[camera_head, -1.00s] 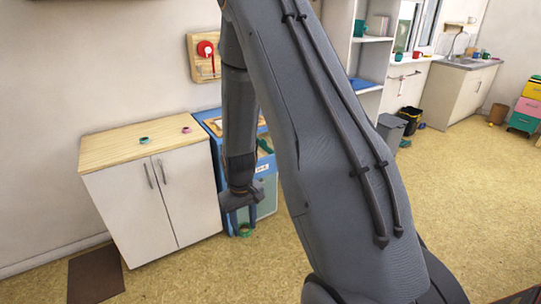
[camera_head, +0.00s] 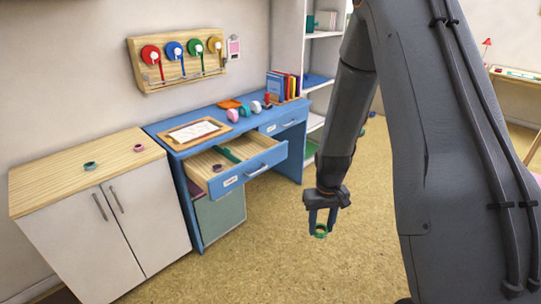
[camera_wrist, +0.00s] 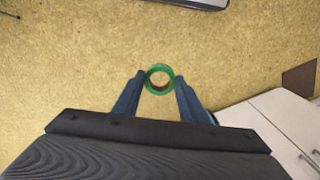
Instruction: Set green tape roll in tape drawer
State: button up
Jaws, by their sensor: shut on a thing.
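My gripper (camera_head: 321,226) is shut on the green tape roll (camera_head: 321,231), which hangs between its fingertips above the floor. In the wrist view the roll (camera_wrist: 160,78) is a green ring with a brown inner core, held between the two blue fingers. An open drawer (camera_head: 262,169) with a label and a handle sticks out of the blue desk, to the left of my gripper. A green object (camera_head: 229,155) lies in that drawer. I cannot read the drawer's label.
The blue desk (camera_head: 213,111) bears a framed sheet, small rolls and books. A second drawer (camera_head: 283,123) to the right is shut. A white cabinet (camera_head: 150,205) stands left, with a teal ring (camera_head: 90,165) and a pink ring (camera_head: 138,148) on top. The floor around my gripper is clear.

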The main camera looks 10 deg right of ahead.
aim_at(247, 154)
jog(key=z, duration=0.15)
jog(key=i, duration=2.25)
jog(key=u, duration=0.7)
